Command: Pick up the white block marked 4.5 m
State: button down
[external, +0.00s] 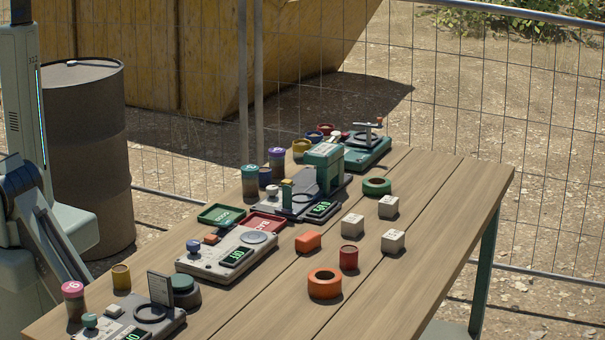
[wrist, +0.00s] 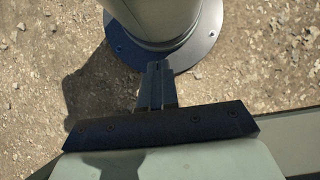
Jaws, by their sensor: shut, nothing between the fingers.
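Three white blocks stand on the wooden table in the external view: one at the back (external: 388,206), one at the middle left (external: 352,225) and one at the front right (external: 393,241). Each has small dark marks, too small to read, so I cannot tell which is marked 4.5 m. My gripper (wrist: 159,68) shows in the wrist view with its dark fingers together and empty, above gravel and my round base plate. It is away from the blocks and outside the external view.
An orange block (external: 308,241), an orange ring (external: 324,284), a red cylinder (external: 348,257) and a green ring (external: 377,186) stand near the white blocks. Instruments, trays (external: 222,214) and jars line the table's left side. The table's right strip (external: 455,200) is clear. A mesh fence stands behind.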

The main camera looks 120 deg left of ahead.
jog(key=c, duration=1.9)
grip_release()
jog(key=o, duration=1.4)
jog(key=shift+w, duration=0.1)
